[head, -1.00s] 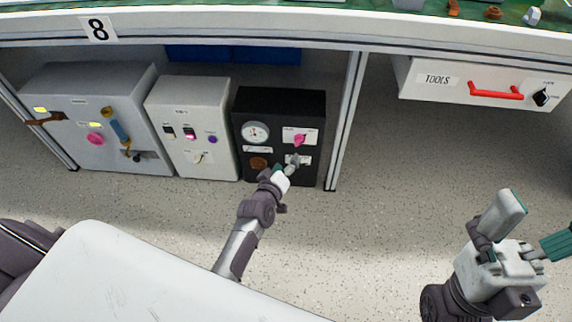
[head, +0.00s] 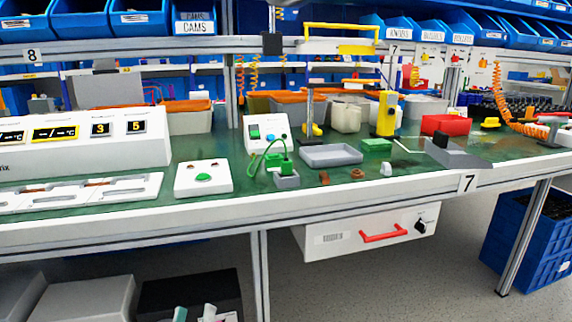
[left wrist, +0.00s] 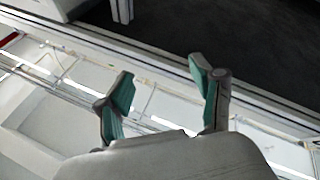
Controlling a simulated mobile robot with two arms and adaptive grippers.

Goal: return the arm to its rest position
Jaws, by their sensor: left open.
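My left gripper (head: 195,314) shows only as two fingertips at the bottom edge of the head view, in front of the black box (head: 190,288) under the bench. In the left wrist view the same gripper (left wrist: 164,92) is open, its two teal-padded fingers spread with nothing between them. The rest of the left arm is out of the head view. The front of the black box is mostly cut off, so its dials and knobs cannot be seen. My right gripper is not in view.
The green bench top (head: 345,180) with its white front edge runs across above the black box. Grey boxes (head: 85,298) stand to its left. A bench leg (head: 261,275) is close on its right. A drawer with a red handle (head: 384,237) hangs further right, above open floor.

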